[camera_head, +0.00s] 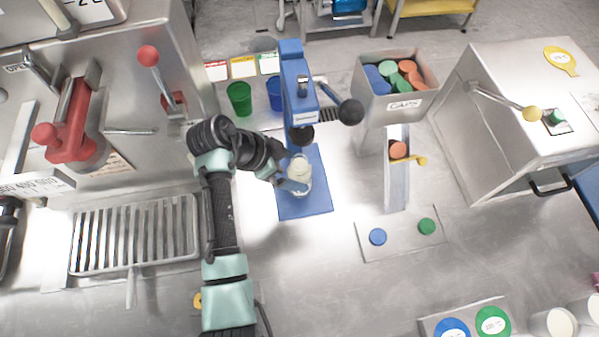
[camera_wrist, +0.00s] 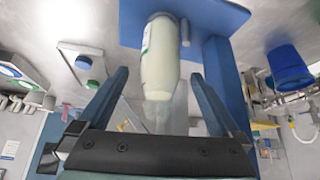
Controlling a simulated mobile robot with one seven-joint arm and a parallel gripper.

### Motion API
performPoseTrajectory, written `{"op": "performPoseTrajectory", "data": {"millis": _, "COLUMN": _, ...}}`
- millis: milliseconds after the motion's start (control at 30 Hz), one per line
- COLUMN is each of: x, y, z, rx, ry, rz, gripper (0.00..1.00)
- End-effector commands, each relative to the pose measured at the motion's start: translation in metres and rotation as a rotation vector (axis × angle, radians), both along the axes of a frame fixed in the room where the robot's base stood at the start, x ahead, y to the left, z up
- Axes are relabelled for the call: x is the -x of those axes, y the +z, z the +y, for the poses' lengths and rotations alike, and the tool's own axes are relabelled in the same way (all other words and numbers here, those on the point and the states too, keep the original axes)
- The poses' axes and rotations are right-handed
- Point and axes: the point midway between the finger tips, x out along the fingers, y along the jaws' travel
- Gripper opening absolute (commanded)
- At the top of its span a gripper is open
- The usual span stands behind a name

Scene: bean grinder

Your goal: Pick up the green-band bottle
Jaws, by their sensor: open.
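A pale bottle (camera_head: 300,168) stands on the blue mat (camera_head: 308,210) under the blue press-like device (camera_head: 297,85). In the wrist view the bottle (camera_wrist: 160,62) shows a whitish body, with a narrow strip of green on its label at the left edge. My gripper (camera_head: 288,183) is at the bottle, on its left side in the head view. In the wrist view my gripper (camera_wrist: 160,80) is open, with one finger on each side of the bottle and gaps between. Part of the bottle is hidden by my gripper in the head view.
A caps bin (camera_head: 398,88) with coloured caps stands right of the device, above a chute. A plate (camera_head: 400,236) holds a blue cap and a green cap. Green (camera_head: 239,98) and blue (camera_head: 275,93) cups stand behind.

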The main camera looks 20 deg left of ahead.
Motion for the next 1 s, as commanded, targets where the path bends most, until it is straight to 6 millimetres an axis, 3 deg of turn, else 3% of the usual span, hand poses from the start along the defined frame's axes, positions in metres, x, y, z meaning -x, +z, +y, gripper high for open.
{"op": "performPoseTrajectory", "data": {"millis": 200, "x": -0.011, "y": -0.023, "z": -0.012, "rx": 0.001, "ry": -0.002, "rz": 0.001, "gripper": 1.0}}
{"op": "performPoseTrajectory", "data": {"millis": 500, "x": -0.013, "y": -0.027, "z": -0.013, "rx": -0.001, "ry": -0.001, "rz": -0.002, "gripper": 1.0}}
{"op": "performPoseTrajectory", "data": {"millis": 1000, "x": -0.013, "y": -0.027, "z": -0.013, "rx": 0.0, "ry": 0.0, "rz": -0.002, "gripper": 0.1}}
